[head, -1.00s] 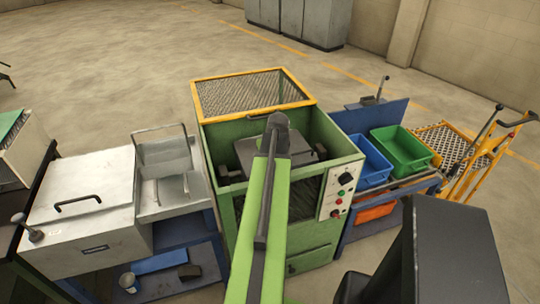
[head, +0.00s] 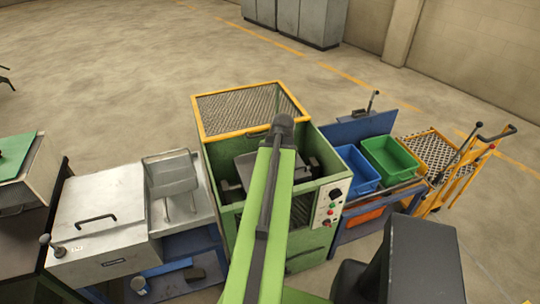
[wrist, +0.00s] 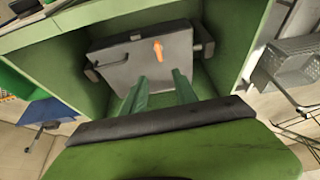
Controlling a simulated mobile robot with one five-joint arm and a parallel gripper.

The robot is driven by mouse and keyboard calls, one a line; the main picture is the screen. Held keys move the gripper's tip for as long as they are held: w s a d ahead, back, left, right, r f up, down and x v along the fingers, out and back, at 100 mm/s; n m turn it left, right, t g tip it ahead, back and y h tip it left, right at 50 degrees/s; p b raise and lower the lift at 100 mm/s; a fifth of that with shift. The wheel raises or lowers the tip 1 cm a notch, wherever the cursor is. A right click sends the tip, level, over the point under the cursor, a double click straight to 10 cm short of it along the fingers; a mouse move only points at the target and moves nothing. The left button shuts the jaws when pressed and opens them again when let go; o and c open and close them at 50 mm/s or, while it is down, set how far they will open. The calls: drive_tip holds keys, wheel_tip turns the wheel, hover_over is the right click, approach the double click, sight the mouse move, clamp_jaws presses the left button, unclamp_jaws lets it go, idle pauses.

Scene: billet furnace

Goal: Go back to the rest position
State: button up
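My arm reaches up the middle of the head view over the green machine, and my gripper is hidden there behind the arm. In the wrist view my gripper (wrist: 161,82) shows two green fingers. They are spread apart with nothing between them. Beyond the fingertips, inside the green machine's opening, is a grey block (wrist: 122,67) with a small orange piece (wrist: 158,50) on its face. In the head view the same grey block (head: 240,165) is partly hidden by my arm.
The green machine (head: 330,170) has an open yellow-framed mesh lid (head: 250,106). A grey box with a handle (head: 100,205) and a metal tray stand left. Blue and green bins (head: 388,158) and a yellow trolley (head: 470,160) stand right. Open floor lies behind.

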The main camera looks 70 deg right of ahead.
idle(0.3)
drive_tip(key=w+a+n, duration=0.1)
drive_tip(key=w+a, duration=0.2)
drive_tip(key=w, duration=0.4)
drive_tip(key=w+a+f+n+t+y+b, duration=0.1)
drive_tip(key=w+a+n, duration=0.1)
drive_tip(key=w+a, duration=0.35)
drive_tip(key=w+a+n, duration=0.1)
drive_tip(key=w+a, duration=0.1)
drive_tip(key=w, duration=0.6)
drive_tip(key=w+a+f+n+y+b, duration=0.15)
drive_tip(key=w+a+n, duration=0.25)
drive_tip(key=w+a, duration=1.15)
drive_tip(key=w+a+f+n+y, duration=0.1)
drive_tip(key=w+a+n, duration=0.1)
drive_tip(key=a, duration=0.9)
drive_tip(key=w+a+f+n+y, duration=0.1)
drive_tip(key=w+a+n, duration=0.15)
drive_tip(key=a, duration=0.75)
drive_tip(key=s+a+m+g+h+b, duration=0.1)
drive_tip(key=s+a, duration=0.4)
drive_tip(key=a, duration=0.8)
drive_tip(key=m+g, duration=0.1)
drive_tip(key=g, duration=0.1)
drive_tip(key=shift+f+g, duration=0.35)
drive_tip(key=shift+g, duration=0.05)
